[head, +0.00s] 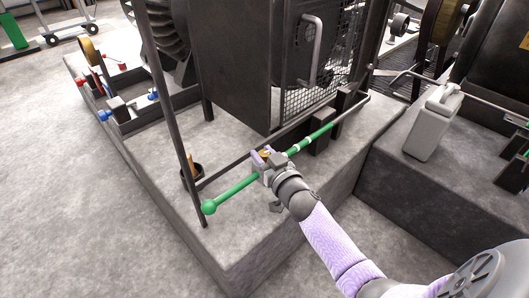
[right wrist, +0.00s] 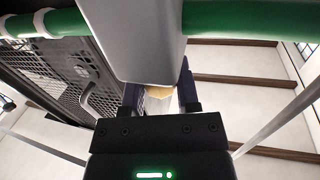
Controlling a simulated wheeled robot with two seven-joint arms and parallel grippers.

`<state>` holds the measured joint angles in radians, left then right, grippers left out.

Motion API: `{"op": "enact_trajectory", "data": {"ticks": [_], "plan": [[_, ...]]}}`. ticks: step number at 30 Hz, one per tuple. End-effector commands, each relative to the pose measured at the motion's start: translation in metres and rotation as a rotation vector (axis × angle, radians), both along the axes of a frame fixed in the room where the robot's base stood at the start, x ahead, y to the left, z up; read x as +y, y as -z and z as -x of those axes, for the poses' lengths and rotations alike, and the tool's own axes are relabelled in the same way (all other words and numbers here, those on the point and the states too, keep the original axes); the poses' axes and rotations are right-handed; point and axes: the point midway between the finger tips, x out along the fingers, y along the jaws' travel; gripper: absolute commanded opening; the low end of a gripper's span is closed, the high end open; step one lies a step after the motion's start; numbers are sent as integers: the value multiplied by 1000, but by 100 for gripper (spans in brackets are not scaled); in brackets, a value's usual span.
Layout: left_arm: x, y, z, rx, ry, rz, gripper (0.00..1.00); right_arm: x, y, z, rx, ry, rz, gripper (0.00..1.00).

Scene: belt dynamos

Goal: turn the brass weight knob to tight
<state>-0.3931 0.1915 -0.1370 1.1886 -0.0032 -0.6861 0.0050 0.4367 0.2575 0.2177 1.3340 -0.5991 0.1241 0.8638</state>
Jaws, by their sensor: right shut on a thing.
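The brass weight knob (head: 265,153) is a small golden piece beside the green bar (head: 238,190). It sits between the fingers of my right gripper (head: 262,159), which is shut on it. In the right wrist view the knob (right wrist: 159,91) shows as a faceted brass end under a grey block (right wrist: 133,40) that crosses the green bar. The purple fingers stand on both sides of the knob, and most of it is hidden. I cannot read any tight or loose mark. My left gripper is not in view.
The bar ends in a green ball (head: 208,207) and passes a dark upright post (head: 171,110). A dark machine housing with a mesh guard (head: 307,100) stands behind, on a concrete plinth (head: 240,240). A grey can (head: 432,125) stands on another block at right.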

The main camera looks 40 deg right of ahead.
Motion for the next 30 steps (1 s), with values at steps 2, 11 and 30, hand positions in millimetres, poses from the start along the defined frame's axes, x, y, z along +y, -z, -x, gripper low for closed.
{"op": "enact_trajectory", "data": {"ticks": [2, 11, 30], "plan": [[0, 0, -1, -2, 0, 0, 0, 2, 1, 0, 1, 72, -11, 0], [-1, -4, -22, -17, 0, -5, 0, 3, 1, -1, 11, 358, -16, 0], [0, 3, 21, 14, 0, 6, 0, 1, 0, -2, 29, 837, -2, 0]]}}
